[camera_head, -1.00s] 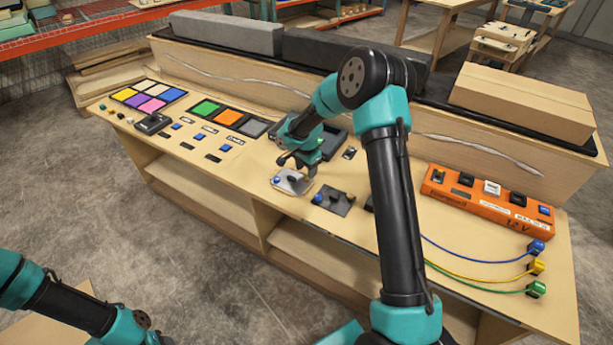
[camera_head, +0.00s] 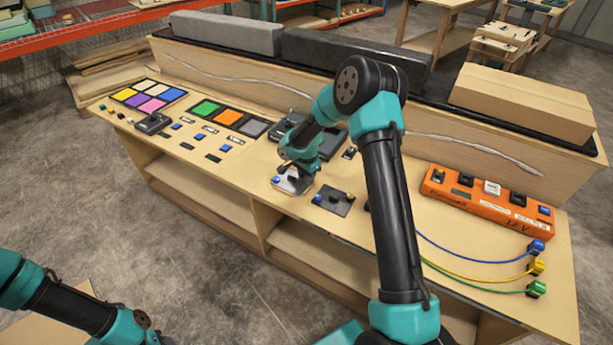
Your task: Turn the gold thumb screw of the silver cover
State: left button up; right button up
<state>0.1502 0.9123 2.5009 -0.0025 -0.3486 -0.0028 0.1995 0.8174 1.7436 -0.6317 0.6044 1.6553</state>
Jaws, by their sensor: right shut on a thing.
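The silver cover (camera_head: 291,186) is a small light plate near the front edge of the wooden console top, in the middle of the head view. A blue knob (camera_head: 276,180) sits at its left end. My right gripper (camera_head: 290,173) reaches down onto the cover from above and is shut at the gold thumb screw. The screw itself is hidden behind the fingers, so its angle does not show. My left arm enters at the lower left, and its gripper is out of view.
A dark grey plate (camera_head: 334,200) with a blue knob lies just right of the silver cover. An orange switch box (camera_head: 487,201) and coloured cables (camera_head: 480,258) are at the right. Coloured tiles (camera_head: 150,95) and small switches fill the left.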

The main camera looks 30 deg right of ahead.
jog(key=shift+c, duration=1.3)
